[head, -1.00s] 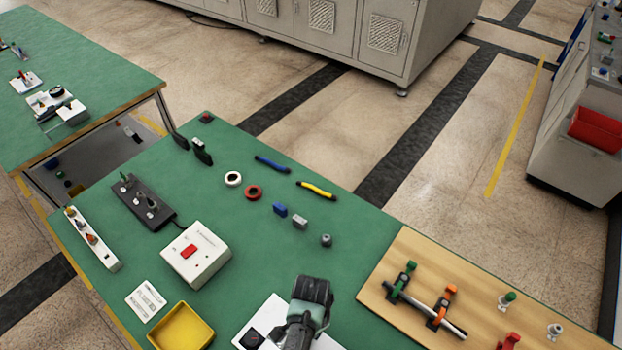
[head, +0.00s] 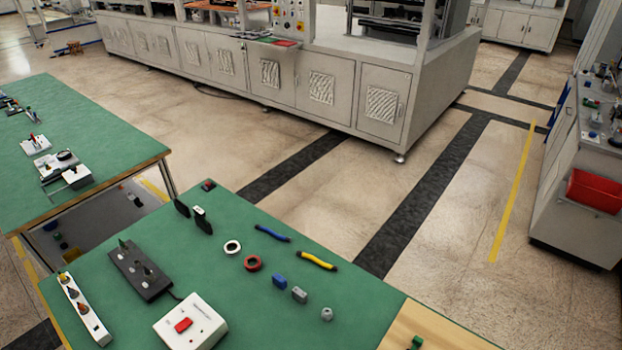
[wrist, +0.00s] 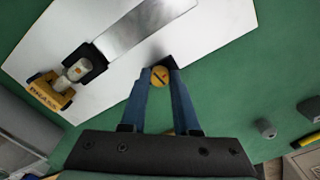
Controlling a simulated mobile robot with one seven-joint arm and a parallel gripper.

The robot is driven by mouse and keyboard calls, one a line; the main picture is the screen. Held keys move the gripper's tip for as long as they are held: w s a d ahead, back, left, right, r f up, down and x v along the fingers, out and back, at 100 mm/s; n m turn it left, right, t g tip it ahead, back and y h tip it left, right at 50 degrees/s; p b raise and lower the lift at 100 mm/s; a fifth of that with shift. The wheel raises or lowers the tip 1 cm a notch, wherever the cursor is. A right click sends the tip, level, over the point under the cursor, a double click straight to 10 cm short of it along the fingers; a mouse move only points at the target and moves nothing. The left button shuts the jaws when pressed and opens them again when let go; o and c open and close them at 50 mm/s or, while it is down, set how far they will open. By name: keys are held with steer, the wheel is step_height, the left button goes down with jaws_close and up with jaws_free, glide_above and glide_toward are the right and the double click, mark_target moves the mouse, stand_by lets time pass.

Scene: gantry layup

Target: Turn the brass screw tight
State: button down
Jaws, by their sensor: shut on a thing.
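In the wrist view, the brass screw (wrist: 159,77) shows a round yellow head with a dark slot. My gripper (wrist: 161,66) has its blue fingers shut on it, one on each side. The screw is at a white plate (wrist: 222,38) on the green table. A flat metal strip (wrist: 145,28) crosses the plate beside the fingertips. A yellow tag marked BRASS (wrist: 47,93) and a pale knob (wrist: 78,70) are at the left of the plate. The screw's shank is hidden. The head view shows neither my gripper nor the plate.
In the head view, the green table (head: 235,290) bears a white box with a red switch (head: 190,322), a dark power strip (head: 142,270), tape rolls (head: 252,263) and coloured hand tools (head: 317,260). In the wrist view, a grey cylinder (wrist: 265,128) stands right of my gripper.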

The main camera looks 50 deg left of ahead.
steer(key=c, duration=0.6)
jaws_free()
steer(key=shift+c, duration=0.2)
steer(key=shift+r, duration=0.1)
step_height(320, 180, up, 13)
